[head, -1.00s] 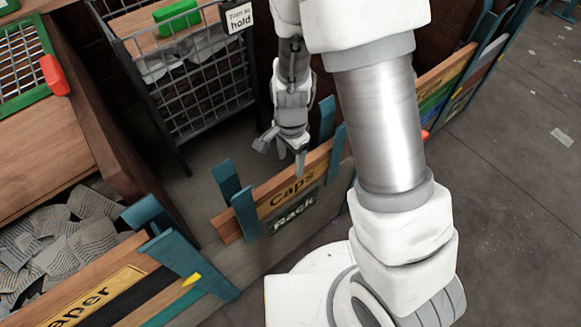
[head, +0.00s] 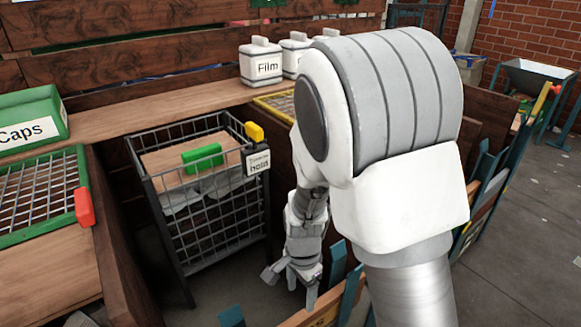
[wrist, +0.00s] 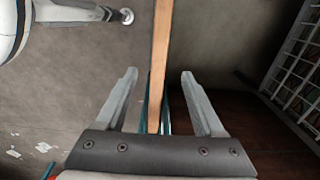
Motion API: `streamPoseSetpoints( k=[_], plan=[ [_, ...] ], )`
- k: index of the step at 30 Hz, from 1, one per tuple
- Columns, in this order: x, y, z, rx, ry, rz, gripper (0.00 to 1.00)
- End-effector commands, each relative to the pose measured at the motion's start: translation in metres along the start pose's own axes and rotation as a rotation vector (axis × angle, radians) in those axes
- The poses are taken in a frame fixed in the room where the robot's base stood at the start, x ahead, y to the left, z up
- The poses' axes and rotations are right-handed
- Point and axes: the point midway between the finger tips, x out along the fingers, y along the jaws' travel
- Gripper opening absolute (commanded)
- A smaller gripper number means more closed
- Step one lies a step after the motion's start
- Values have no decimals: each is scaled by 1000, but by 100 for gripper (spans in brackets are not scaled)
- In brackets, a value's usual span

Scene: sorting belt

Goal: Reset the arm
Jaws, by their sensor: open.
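My gripper (head: 292,276) hangs low in the head view, fingers pointing down, just right of the wire cart and behind the wooden board. In the wrist view my gripper (wrist: 158,88) shows two grey fingers spread wide apart. The edge of a wooden board (wrist: 160,60) with teal brackets runs through the picture between them, and I cannot tell how far below the fingertips it lies. Nothing is held. My arm rises in front of the right middle of the head view and hides what is behind it.
The wire cart (head: 215,222) holds boards and a green block (head: 202,156). A ledge behind bears white canisters, one marked Film (head: 266,66). A green Caps box (head: 30,122) and green-framed grid (head: 40,190) are at left. Open floor (head: 530,200) lies at right.

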Motion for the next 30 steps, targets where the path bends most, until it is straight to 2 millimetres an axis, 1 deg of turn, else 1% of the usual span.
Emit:
streamPoseSetpoints(
  k=[2, 5, 8, 9, 11, 12, 14, 15, 21, 26, 30],
  plan=[
    [-6, 0, -1, -7, -1, -7, 70],
    [-26, 1, -2, -39, -7, -29, 70],
    [-60, 4, -5, -100, -10, -68, 70],
    [-75, 6, -7, -130, -10, -85, 70],
    [-98, 10, -9, -179, -6, -111, 70],
    [-112, 14, -10, -212, -2, -128, 70],
    [-134, 19, -12, -260, 7, -152, 70],
    [-147, 23, -13, -294, 15, -167, 70],
    [-213, 48, -18, -457, 77, -235, 70],
    [-260, 73, -20, -585, 149, -271, 70],
    [-298, 97, -20, -693, 226, -287, 70]
  ],
)
